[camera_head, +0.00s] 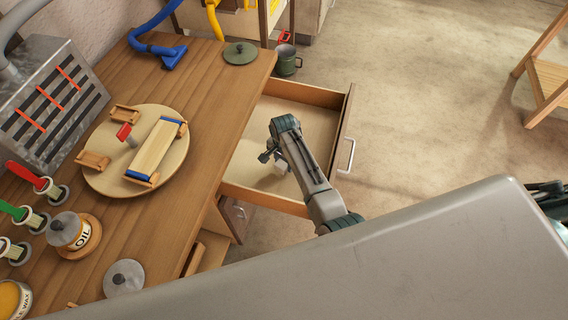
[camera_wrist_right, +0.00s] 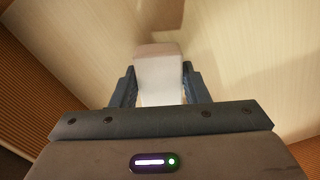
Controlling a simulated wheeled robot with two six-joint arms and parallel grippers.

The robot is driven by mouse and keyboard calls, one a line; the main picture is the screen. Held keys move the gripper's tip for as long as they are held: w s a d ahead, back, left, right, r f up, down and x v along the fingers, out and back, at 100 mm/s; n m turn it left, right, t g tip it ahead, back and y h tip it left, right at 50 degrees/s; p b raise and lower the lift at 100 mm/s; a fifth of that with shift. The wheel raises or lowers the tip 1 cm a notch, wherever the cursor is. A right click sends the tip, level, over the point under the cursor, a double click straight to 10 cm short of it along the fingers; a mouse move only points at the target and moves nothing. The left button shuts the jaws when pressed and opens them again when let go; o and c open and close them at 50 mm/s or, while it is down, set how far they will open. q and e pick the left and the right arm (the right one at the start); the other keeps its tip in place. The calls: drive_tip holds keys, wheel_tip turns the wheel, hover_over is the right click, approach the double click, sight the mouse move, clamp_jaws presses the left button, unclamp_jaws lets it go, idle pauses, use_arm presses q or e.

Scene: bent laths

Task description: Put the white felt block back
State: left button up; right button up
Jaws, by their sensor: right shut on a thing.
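My right gripper (camera_head: 272,156) reaches down into the open drawer (camera_head: 300,90) beside the workbench. It is shut on the white felt block (camera_head: 281,168). In the right wrist view the block (camera_wrist_right: 159,72) sits between the two dark fingers of the right gripper (camera_wrist_right: 159,85), with the pale drawer floor beyond it. I cannot tell whether the block touches the drawer floor. My left gripper is not in view.
The workbench (camera_head: 205,120) holds a round board (camera_head: 100,185) with a clamped lath (camera_head: 155,148), an oil pot (camera_head: 72,232), a slotted metal box (camera_head: 50,100) and several coloured-handled tools. A green mug (camera_head: 288,62) stands beyond the drawer. The drawer walls surround the gripper.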

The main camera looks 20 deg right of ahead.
drive_tip(key=shift+f, duration=1.05)
drive_tip(key=o, duration=0.9)
drive_tip(key=shift+f, duration=0.1)
drive_tip(key=shift+o, duration=0.2)
wheel_tip(320, 180, up, 12)
drive_tip(key=shift+r+b, duration=0.15)
drive_tip(key=shift+b, duration=0.45)
